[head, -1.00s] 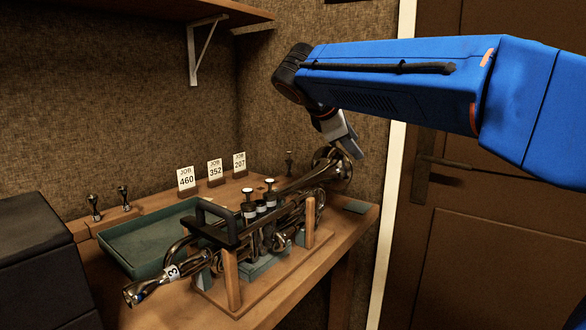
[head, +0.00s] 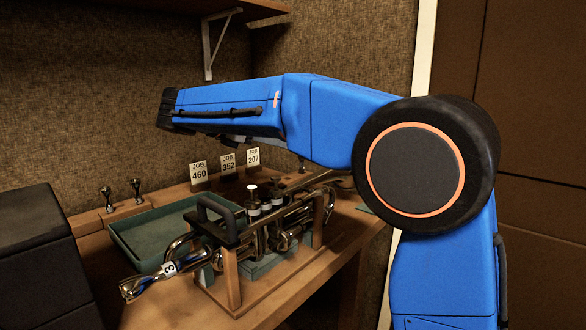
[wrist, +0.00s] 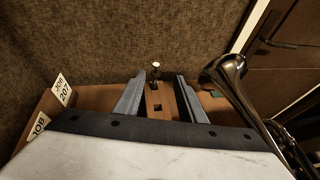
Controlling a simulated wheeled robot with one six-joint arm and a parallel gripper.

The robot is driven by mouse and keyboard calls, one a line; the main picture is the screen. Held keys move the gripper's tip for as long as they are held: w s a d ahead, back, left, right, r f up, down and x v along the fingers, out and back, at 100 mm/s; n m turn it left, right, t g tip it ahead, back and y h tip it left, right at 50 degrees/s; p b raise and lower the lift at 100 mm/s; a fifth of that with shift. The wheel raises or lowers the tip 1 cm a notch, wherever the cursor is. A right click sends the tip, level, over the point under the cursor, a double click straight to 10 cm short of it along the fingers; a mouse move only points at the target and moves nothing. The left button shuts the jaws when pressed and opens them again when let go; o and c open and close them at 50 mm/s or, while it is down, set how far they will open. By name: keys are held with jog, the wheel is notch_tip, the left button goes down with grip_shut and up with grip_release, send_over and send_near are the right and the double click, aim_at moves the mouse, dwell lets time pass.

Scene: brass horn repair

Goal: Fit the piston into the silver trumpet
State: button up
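The trumpet (head: 292,222) lies across a wooden stand on the bench, dark and shiny in this light, with a tag marked 3 near its left end. A small piston (wrist: 155,70) with a pale top stands upright in a wooden block (wrist: 160,101) near the wall. My gripper (wrist: 160,78) is open and empty, its fingers either side of the block in view, with the piston beyond. In the head view my arm hides the gripper.
Two more pistons (head: 107,197) stand in a block at the back left. A green tray (head: 150,238) lies behind the trumpet. Job cards (head: 199,172) stand along the back. A black handled clamp (head: 215,222) rises over the stand. A shelf (head: 180,12) hangs above.

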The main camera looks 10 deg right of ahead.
jog(key=a, duration=0.1)
send_over(302, 167)
jog(key=a, duration=0.1)
jog(key=shift+n, duration=0.3)
notch_tip(302, 167, down, 4)
jog(key=shift+w+a+f, duration=0.1)
jog(key=shift+w+f, duration=0.05)
jog(key=shift+f, duration=0.1)
jog(key=shift+f+x, duration=0.2)
jog(key=shift+x, duration=2.6)
jog(key=shift+a, duration=0.1)
grip_shut()
